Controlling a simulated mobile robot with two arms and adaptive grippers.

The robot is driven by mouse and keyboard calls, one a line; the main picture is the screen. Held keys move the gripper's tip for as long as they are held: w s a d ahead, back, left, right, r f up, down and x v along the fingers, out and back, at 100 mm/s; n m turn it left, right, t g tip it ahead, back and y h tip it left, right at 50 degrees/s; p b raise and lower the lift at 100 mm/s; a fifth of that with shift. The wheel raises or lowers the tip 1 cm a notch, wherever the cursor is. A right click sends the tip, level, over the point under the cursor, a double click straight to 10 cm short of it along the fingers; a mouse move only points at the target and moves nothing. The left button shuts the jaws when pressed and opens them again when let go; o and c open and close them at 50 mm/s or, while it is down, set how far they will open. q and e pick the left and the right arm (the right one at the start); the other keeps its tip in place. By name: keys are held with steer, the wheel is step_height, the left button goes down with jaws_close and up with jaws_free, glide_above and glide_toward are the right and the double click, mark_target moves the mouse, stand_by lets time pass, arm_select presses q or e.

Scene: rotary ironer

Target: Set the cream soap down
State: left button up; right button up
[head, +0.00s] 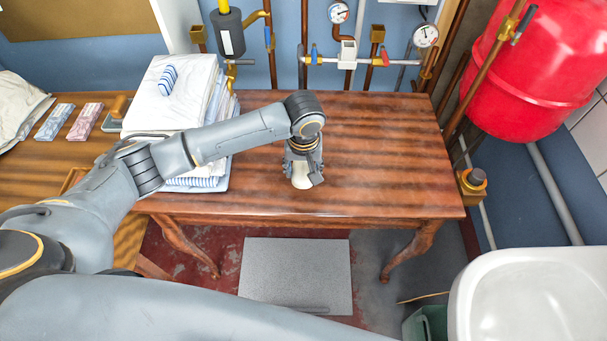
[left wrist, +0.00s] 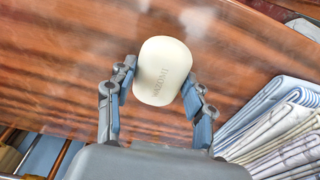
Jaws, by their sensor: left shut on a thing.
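In the head view the soap (head: 301,175) shows below my left gripper (head: 303,172), over the front middle part of the dark wooden table (head: 390,150). I cannot tell whether the soap touches the tabletop. My right gripper is not in view.
A stack of folded white and striped cloths (head: 180,100) stands left of my gripper; its edges also show in the left wrist view (left wrist: 280,125). The table's right half is clear. A white basin (head: 535,300) is at lower right, a red tank (head: 530,70) at upper right.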

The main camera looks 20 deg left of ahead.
mark_target(303, 176)
arm_select(q)
steer(key=shift+w+f, duration=0.2)
steer(key=shift+f, duration=1.6)
steer(key=shift+f, duration=0.1)
steer(key=o, duration=1.2)
steer(key=r, duration=0.4)
steer(key=s+r, duration=0.1)
steer(key=r, duration=0.7)
steer(key=shift+s+d+r, duration=0.1)
steer(key=shift+s+d, duration=0.1)
steer(key=shift+d, duration=0.1)
